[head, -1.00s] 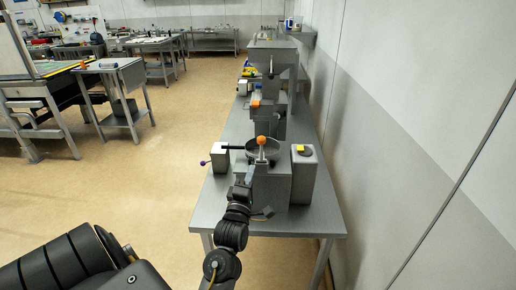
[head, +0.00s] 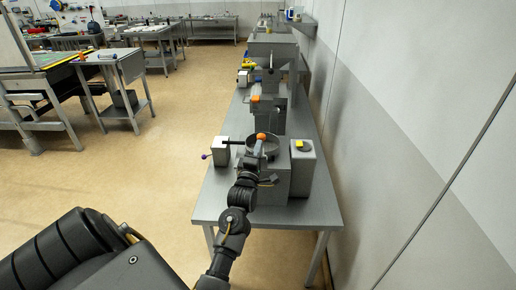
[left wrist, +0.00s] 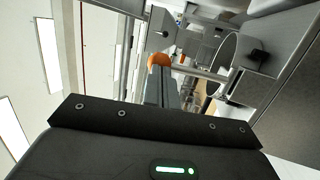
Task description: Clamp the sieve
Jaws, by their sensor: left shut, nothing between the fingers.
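The sieve (head: 270,147) is a round grey ring on top of a grey block-shaped machine on the bench. An orange-tipped clamp handle (head: 261,136) stands at its near side. In the left wrist view the orange tip (left wrist: 159,60) shows just past my fingers, and a round ring, likely the sieve (left wrist: 222,54), is to the right. My left gripper (head: 252,163) is shut and empty, at the near side of the sieve just below the orange tip. I cannot tell if it touches the handle. My right gripper is not in view.
A small grey box (head: 220,151) with a purple knob stands left of the sieve. A grey box (head: 303,168) with a yellow button is on the right. A taller hopper machine (head: 271,48) stands behind. The wall is close on the right; the floor at left is open.

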